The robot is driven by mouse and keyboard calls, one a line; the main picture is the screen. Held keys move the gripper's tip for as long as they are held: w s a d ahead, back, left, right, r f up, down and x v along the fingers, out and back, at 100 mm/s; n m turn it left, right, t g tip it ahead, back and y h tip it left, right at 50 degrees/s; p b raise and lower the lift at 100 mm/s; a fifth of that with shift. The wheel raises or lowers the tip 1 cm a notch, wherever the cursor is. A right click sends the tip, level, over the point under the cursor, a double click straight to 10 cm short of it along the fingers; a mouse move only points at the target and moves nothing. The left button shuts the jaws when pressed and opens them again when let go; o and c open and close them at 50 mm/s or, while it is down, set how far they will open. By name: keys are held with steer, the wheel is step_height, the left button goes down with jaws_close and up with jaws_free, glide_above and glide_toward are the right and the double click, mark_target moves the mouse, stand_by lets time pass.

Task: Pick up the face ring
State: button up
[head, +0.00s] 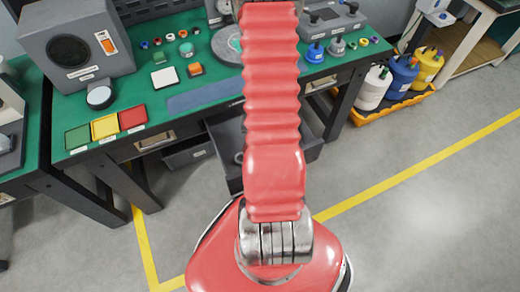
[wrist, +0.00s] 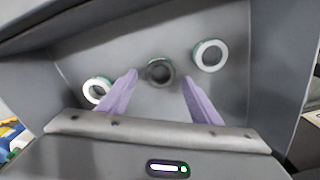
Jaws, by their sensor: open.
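In the wrist view, three rings lie apart on the floor of a grey drawer or bin. One is a dark grey ring (wrist: 160,61) in the middle. The others are a white ring with a green edge (wrist: 209,43) at the right and a similar white and green ring (wrist: 88,94) at the left, partly behind a finger. I cannot tell by label which is the face ring. My gripper (wrist: 159,79) is open, with its two purple fingers apart and the dark ring showing between their tips. Nothing is held. In the head view my arm hides my gripper.
Grey walls of the bin (wrist: 275,60) stand around the rings. In the head view, an open grey drawer (head: 226,143) is under the green bench (head: 140,75). Small rings and coloured pads lie on the bench. Bottles in a yellow tray (head: 390,105) stand at the right.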

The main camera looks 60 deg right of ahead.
steer(key=shift+f, duration=0.55)
steer(key=shift+c, duration=0.2)
steer(key=c, duration=1.1)
